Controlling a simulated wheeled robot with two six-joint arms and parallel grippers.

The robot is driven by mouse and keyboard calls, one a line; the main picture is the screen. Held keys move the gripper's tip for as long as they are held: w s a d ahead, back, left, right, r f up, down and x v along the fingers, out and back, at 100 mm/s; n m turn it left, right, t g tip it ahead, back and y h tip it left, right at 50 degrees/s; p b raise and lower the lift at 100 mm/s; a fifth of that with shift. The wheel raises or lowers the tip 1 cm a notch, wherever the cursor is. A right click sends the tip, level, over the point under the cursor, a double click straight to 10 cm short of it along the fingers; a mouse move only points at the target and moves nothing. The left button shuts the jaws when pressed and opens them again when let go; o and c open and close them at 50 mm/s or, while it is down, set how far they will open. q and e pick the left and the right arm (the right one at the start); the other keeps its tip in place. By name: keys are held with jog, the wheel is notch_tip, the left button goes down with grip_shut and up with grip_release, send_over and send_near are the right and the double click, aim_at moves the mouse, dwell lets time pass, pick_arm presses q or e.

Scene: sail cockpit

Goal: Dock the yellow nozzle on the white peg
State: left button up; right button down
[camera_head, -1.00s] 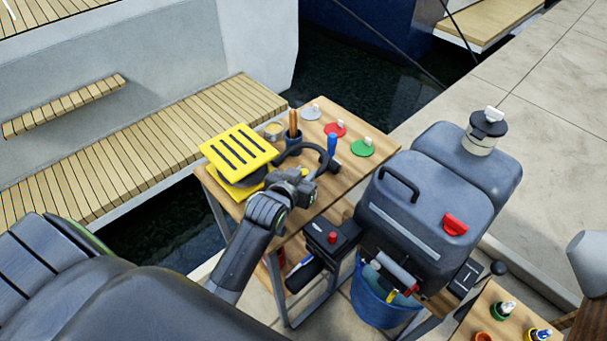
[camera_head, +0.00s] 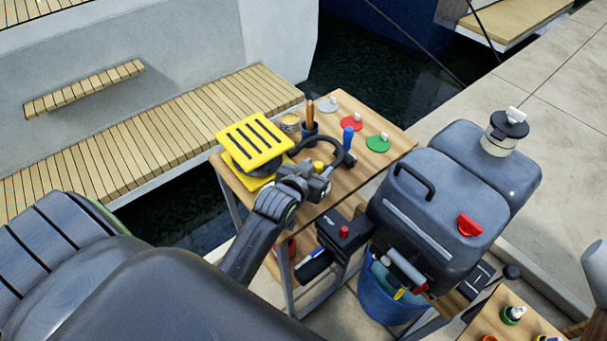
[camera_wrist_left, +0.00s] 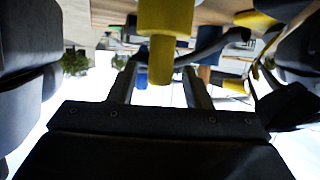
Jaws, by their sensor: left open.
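My left gripper (camera_head: 318,183) is at the near edge of the wooden table. It is open. A small yellow thing (camera_head: 318,165) shows just behind it, probably the nozzle. In the left wrist view the yellow nozzle (camera_wrist_left: 166,22), a wide cylinder with a narrower end, appears between the two fingers (camera_wrist_left: 160,88), with gaps on both sides. I cannot tell which white peg is meant. My right gripper is not in view.
A yellow slotted block (camera_head: 254,140) stands left of the gripper. A dark curved hose, a cup of brown handles (camera_head: 310,128) and a blue-handled tool (camera_head: 348,138) are close behind it. A large grey tank (camera_head: 435,215) stands right. A blue bucket (camera_head: 385,300) is below.

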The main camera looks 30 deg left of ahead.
pick_arm(q)
jog(key=v, duration=1)
jog(key=shift+s+r, duration=0.15)
jog(key=shift+s, duration=0.25)
